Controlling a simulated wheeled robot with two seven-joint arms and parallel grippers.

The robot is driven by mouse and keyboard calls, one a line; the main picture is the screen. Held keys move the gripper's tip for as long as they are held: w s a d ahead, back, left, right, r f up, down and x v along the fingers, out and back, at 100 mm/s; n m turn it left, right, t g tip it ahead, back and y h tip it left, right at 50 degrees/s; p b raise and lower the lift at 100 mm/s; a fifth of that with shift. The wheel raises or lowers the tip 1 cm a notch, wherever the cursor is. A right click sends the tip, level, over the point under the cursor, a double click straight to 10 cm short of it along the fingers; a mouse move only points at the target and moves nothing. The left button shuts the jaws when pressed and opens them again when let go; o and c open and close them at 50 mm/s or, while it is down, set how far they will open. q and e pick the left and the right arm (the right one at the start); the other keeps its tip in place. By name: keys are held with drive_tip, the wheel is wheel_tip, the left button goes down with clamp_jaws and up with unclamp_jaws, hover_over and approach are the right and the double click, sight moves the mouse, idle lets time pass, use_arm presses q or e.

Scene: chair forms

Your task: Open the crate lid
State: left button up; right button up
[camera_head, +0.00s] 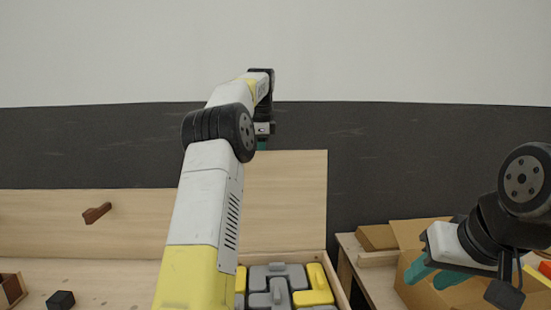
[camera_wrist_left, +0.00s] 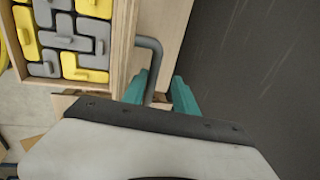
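The crate (camera_head: 339,283) stands at the bottom middle of the head view, holding grey and yellow blocks. Its pale wooden lid (camera_head: 290,200) stands raised, roughly upright, behind the blocks. In the left wrist view the lid's edge (camera_wrist_left: 124,45) and a grey bent bar handle (camera_wrist_left: 153,68) show. My left gripper (camera_wrist_left: 161,92) has its teal fingers apart, with the handle between them, closer to the left finger; contact is unclear. In the head view its arm hides part of crate and lid. My right gripper (camera_head: 434,275) is open and empty at the right.
A cardboard box (camera_head: 420,238) with open flaps stands under my right gripper. At the left a workbench backboard (camera_head: 40,220) carries a brown peg-like piece (camera_head: 97,213). A small black block (camera_head: 60,300) lies on the bench. A dark wall band runs behind.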

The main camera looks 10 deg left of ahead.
use_arm(q)
drive_tip(key=shift+w+a+f, duration=0.2)
drive_tip(key=shift+f, duration=0.2)
drive_tip(key=s+d+r, duration=0.2)
drive_tip(key=s+d, duration=0.1)
drive_tip(key=s, duration=0.4)
drive_tip(key=s+d+r, duration=0.3)
drive_tip(key=s, duration=0.5)
drive_tip(key=shift+s+r, duration=0.2)
drive_tip(key=shift+r, duration=0.15)
